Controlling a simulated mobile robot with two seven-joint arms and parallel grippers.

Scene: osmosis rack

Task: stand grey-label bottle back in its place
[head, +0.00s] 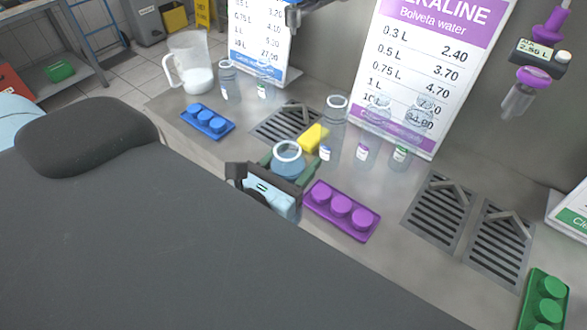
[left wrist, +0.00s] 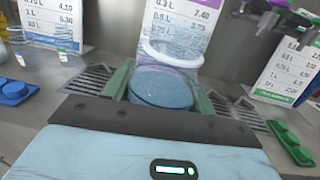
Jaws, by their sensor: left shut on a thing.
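My left gripper (head: 287,170) is shut around a clear bottle (head: 288,150) with a whitish ring at its neck, held over the counter's front part, behind the purple cap tray. No label shows on this bottle, so I cannot tell from the picture whether it is the grey-label one. In the left wrist view the bottle (left wrist: 162,86) sits between the green finger pads, its bluish round face and pale ring visible. Behind it stand clear bottles with a blue label (head: 326,152), a purple label (head: 362,152) and a green label (head: 400,154). My right gripper is not in view.
A purple tray (head: 342,211), a blue tray (head: 208,121) and a green tray (head: 546,299) lie on the counter. A yellow sponge (head: 313,138) is just behind the held bottle. Drain grates (head: 437,211), price signs (head: 415,70) and a jug (head: 190,65) stand around.

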